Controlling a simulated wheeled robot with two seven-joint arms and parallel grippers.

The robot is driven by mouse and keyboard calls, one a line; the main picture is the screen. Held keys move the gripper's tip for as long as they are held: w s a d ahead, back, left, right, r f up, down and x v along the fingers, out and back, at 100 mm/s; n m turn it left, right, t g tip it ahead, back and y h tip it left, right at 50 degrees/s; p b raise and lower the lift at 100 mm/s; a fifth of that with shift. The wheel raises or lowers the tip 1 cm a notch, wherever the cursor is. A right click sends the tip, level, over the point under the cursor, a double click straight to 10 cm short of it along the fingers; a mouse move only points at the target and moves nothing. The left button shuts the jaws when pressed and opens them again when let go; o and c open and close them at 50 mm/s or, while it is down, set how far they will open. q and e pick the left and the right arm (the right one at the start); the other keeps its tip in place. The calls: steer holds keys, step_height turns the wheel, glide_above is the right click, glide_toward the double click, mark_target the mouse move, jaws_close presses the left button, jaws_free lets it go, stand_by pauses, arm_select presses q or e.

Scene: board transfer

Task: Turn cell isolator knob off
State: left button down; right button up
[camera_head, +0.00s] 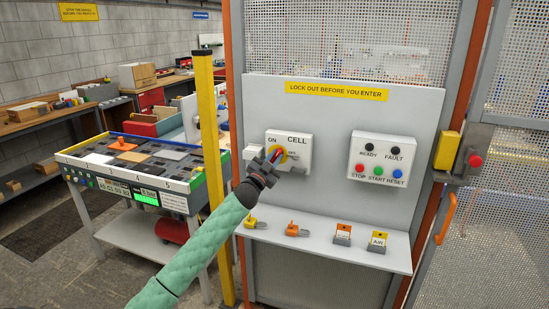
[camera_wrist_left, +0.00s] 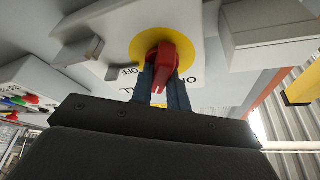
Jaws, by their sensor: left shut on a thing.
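The cell isolator is a pale box (camera_head: 302,143) marked CELL, ON and OFF, on the grey panel. Its red knob (camera_wrist_left: 165,58) sits on a yellow disc (camera_wrist_left: 136,47) in the left wrist view. My left gripper (camera_head: 274,157) is at the knob, shut on it, with one dark finger on each side. In the left wrist view the gripper (camera_wrist_left: 162,86) holds the knob with its handle pointing down the picture, between the OFF and ON marks. The gripper partly hides the knob in the head view. My right gripper is not in view.
A button box (camera_head: 379,158) is on the panel to the right. A shelf (camera_head: 330,251) below holds padlocks and tags, including an orange one (camera_head: 296,229). A yellow post (camera_head: 209,150) stands left of the panel, close to my left arm. A workbench (camera_head: 125,175) stands farther left.

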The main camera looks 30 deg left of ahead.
arm_select(q)
steer(key=shift+r+m+h, duration=0.15)
steer(key=shift+m+h, duration=0.25)
steer(key=shift+m, duration=0.4)
steer(key=shift+m+h+p, duration=0.35)
steer(key=shift+m+h, duration=0.05)
steer(key=shift+m, duration=0.2)
steer(key=m+g+h+p, duration=0.1)
steer(key=m+p, duration=0.1)
steer(key=m, duration=0.1)
steer(key=m+g+p, duration=0.1)
steer(key=m+p, duration=0.1)
steer(key=m, duration=0.2)
steer(key=shift+r+g+h, duration=0.1)
steer(key=shift+g+h, duration=0.2)
steer(key=shift+h, duration=0.1)
steer(key=m+p, duration=0.1)
steer(key=m, duration=0.1)
steer(key=m+g+p, duration=0.1)
steer(key=shift+f+m+p, duration=0.2)
steer(key=shift+m+p, duration=0.2)
steer(key=shift+f, duration=0.1)
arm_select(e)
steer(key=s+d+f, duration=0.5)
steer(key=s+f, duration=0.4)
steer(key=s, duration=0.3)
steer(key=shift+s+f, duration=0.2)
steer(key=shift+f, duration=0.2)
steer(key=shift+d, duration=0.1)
